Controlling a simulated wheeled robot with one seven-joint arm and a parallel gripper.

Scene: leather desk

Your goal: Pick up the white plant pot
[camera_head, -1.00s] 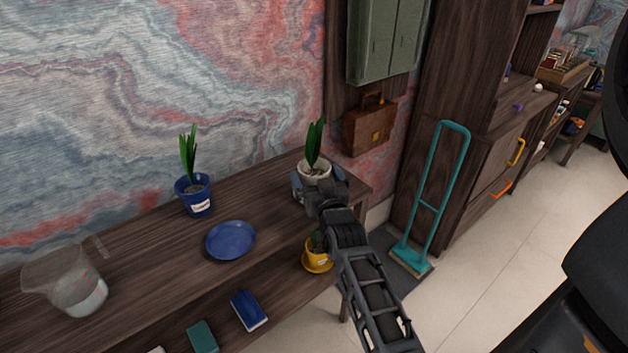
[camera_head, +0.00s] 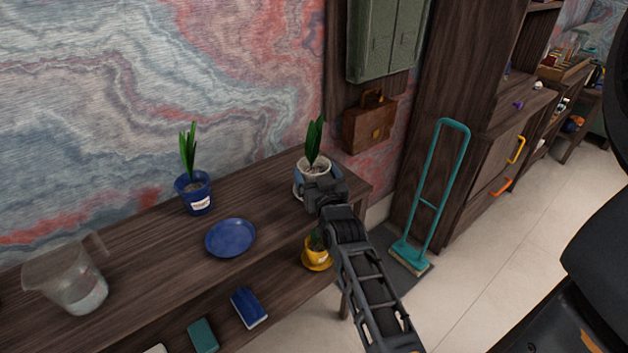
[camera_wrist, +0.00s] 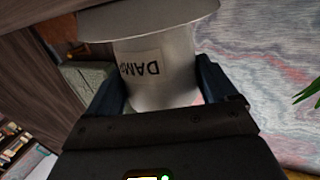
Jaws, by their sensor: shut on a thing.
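The white plant pot (camera_head: 314,166) holds a green leafy plant (camera_head: 315,140) and is at the right end of the desk (camera_head: 265,190) in the head view. My gripper (camera_head: 312,190) is at the pot, with a finger on either side of it, shut on it. In the wrist view the pot (camera_wrist: 158,75) fills the space between the two dark blue fingers (camera_wrist: 158,88), and a label with dark letters shows on its side. My gripper hides the pot's lower front in the head view, so I cannot tell whether its base touches the desk.
A blue pot with a plant (camera_head: 194,195), a blue plate (camera_head: 230,238) and a clear jug (camera_head: 75,282) stand on the desk. A yellow pot (camera_head: 317,258) and books (camera_head: 249,307) are on the lower shelf. A brown briefcase (camera_head: 369,125) hangs on the wall behind.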

